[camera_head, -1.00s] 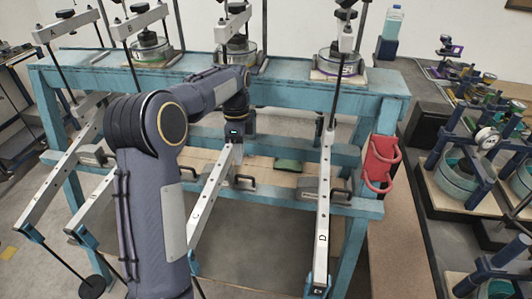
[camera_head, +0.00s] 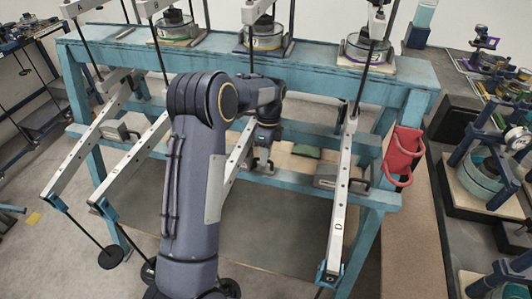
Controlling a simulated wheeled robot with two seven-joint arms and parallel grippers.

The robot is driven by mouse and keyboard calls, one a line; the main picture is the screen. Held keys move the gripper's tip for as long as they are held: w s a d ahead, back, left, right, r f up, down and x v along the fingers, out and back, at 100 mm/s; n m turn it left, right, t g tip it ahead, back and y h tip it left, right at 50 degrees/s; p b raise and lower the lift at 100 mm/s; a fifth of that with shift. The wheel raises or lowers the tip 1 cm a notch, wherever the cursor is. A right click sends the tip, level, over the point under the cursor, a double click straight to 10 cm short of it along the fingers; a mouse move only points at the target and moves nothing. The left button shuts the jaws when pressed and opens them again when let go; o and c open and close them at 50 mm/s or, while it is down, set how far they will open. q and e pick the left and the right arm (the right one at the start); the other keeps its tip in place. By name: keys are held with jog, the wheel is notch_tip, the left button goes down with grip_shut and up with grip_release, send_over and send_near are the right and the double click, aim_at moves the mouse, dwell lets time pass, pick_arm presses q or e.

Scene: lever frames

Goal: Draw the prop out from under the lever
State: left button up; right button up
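My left arm reaches in over the blue frame (camera_head: 245,58). Its gripper (camera_head: 263,154) points down at the lower shelf, beside the third white lever (camera_head: 236,158). The dark handle (camera_head: 268,167) of a prop shows right at the fingertips. The gripper hides most of this prop, and I cannot tell whether the fingers are around the handle. Their opening is too small to judge. Another grey prop (camera_head: 326,177) with a dark handle sits at lever D (camera_head: 340,205). A third grey prop (camera_head: 112,131) is near the left levers. My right gripper is not in view.
A green pad (camera_head: 306,151) lies on the shelf between the third lever and lever D. A red holder (camera_head: 404,150) hangs on the right leg. Hanging rods (camera_head: 365,75) stand in front of the frame. Round weights (camera_head: 110,257) hang low at left.

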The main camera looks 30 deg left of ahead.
pick_arm(q)
grip_shut()
jog(key=d, duration=0.3)
jog(key=w+d, duration=0.1)
jog(key=d, duration=0.3)
jog(key=w+d+p, duration=0.1)
jog(key=d, duration=0.2)
jog(key=shift+w+d, duration=0.15)
jog(key=shift+w, duration=0.1)
grip_release()
jog(key=shift+d, duration=0.1)
